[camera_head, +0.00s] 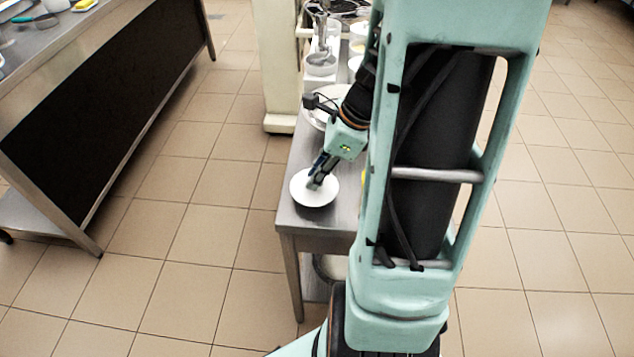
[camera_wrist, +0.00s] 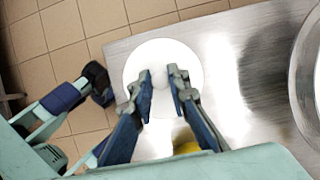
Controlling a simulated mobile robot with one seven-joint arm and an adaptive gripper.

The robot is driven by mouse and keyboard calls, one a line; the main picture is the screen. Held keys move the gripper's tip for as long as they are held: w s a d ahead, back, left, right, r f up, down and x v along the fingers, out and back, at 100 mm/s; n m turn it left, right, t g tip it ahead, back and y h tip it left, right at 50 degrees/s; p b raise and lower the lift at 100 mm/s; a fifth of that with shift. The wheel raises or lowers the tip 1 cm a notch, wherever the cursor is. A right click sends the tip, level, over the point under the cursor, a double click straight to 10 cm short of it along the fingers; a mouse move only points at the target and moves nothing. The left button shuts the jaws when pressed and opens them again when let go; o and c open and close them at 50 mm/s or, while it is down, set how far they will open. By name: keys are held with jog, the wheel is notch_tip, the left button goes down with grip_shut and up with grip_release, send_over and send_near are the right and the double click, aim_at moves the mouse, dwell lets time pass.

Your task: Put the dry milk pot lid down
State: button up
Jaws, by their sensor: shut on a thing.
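The dry milk pot lid is a round white disc (camera_head: 303,198) at the near left corner of the steel table. My gripper (camera_head: 315,183) is over it, pointing down, with its fingertips at the middle of the lid. In the wrist view the white lid (camera_wrist: 187,58) lies beyond the two fingers. The fingertips (camera_wrist: 165,78) are shut at its middle; the small part between them is mostly hidden. I cannot tell whether the lid touches the table top or hovers just above it.
The steel table (camera_head: 342,212) has bare metal around the lid. A large round dish (camera_wrist: 306,80) is at the right in the wrist view. A yellow thing (camera_wrist: 186,145) shows partly behind my gripper. Pots (camera_head: 320,65) stand farther back. Another counter (camera_head: 60,60) is at the left.

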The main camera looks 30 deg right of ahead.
jog(key=shift+f, duration=1.35)
jog(key=shift+d+f+b, duration=0.1)
jog(key=shift+f+b, duration=0.1)
jog(key=shift+b, duration=0.1)
jog(key=o, duration=0.8)
jog(key=shift+r, duration=0.1)
jog(key=shift+r, duration=0.3)
jog(key=p+v, duration=0.2)
jog(key=v, duration=0.9)
jog(key=shift+d+r+p, duration=0.1)
jog(key=shift+r+p, duration=0.2)
jog(key=shift+p, duration=0.05)
